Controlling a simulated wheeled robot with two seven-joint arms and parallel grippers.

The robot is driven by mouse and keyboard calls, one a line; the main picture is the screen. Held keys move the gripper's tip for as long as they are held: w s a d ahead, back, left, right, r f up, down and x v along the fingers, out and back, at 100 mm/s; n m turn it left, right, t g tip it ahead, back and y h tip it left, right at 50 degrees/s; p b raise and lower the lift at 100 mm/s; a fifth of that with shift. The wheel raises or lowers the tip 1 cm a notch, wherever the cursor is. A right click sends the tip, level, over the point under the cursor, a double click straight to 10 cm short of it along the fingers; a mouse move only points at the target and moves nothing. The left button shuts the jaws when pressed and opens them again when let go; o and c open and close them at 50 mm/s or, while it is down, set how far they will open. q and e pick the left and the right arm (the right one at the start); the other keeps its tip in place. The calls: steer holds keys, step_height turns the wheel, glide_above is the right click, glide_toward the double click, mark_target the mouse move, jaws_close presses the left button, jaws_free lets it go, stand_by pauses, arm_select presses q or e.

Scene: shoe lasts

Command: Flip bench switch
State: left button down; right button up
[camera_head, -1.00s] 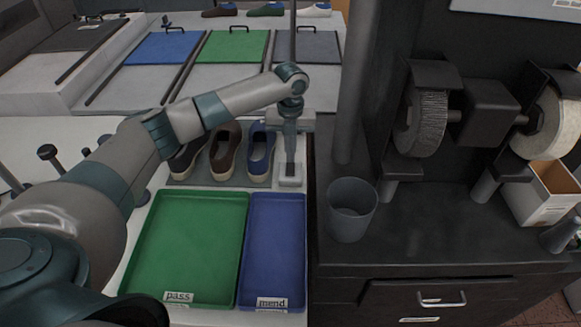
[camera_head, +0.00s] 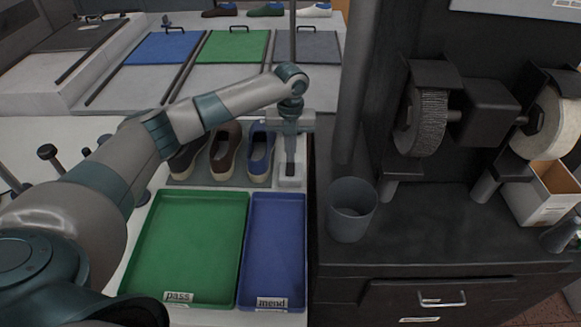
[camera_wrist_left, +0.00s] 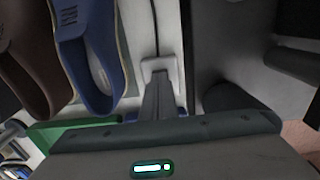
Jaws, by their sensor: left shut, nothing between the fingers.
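The bench switch looks like a small pale block (camera_head: 289,183) at the right end of the shoe row, near the bench's right edge. My left gripper (camera_head: 290,166) points down over it, with its fingers shut and empty. In the left wrist view the shut fingers (camera_wrist_left: 160,98) point at the pale block (camera_wrist_left: 161,66) and overlap it. I cannot tell whether the fingertips touch it or which way the switch is set.
A blue shoe (camera_head: 260,152) and two darker shoes stand close left of the gripper. The green pass tray (camera_head: 190,245) and blue mend tray (camera_head: 276,245) lie in front. A grey bin (camera_head: 351,210) and the dark grinder cabinet (camera_head: 450,235) are to the right.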

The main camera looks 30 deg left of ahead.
arm_select(q)
steer(key=shift+f, duration=0.75)
stand_by(0.5)
step_height(320, 180, up, 7)
steer(key=p, duration=0.6)
stand_by(0.4)
stand_by(0.6)
